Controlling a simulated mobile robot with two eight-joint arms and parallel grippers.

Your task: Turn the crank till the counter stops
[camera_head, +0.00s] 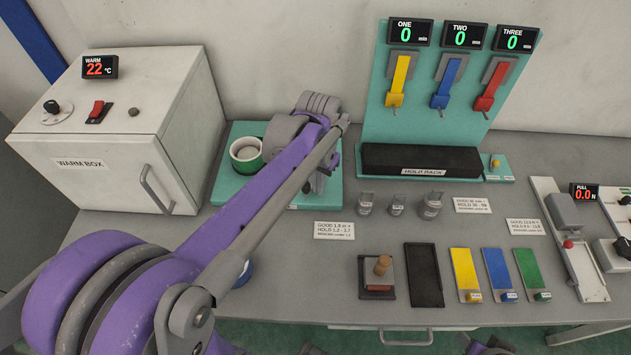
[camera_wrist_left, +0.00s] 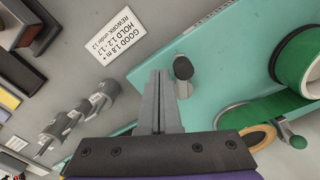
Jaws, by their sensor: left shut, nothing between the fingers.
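The tape rewinder is a teal board (camera_head: 222,178) beside the warm box, largely covered by my left arm in the head view. A roll of green tape (camera_head: 246,151) sits on it; its green side also shows in the left wrist view (camera_wrist_left: 294,72). A dark rounded knob on a metal stem (camera_wrist_left: 183,68) stands just right of my left gripper (camera_wrist_left: 160,74); I cannot tell whether they touch. A small green knob (camera_wrist_left: 298,142) lies farther right. My left gripper is shut and empty, above the board's edge. The rewinder's counter is not visible. My right gripper's fingers are not visible.
The warm box (camera_head: 105,130) stands at the left. The hold rack (camera_head: 423,160) is at the back, below three timers reading 0. Small metal weights (camera_head: 397,205), label cards (camera_head: 334,230) and colored strips (camera_head: 465,273) lie right of my left arm.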

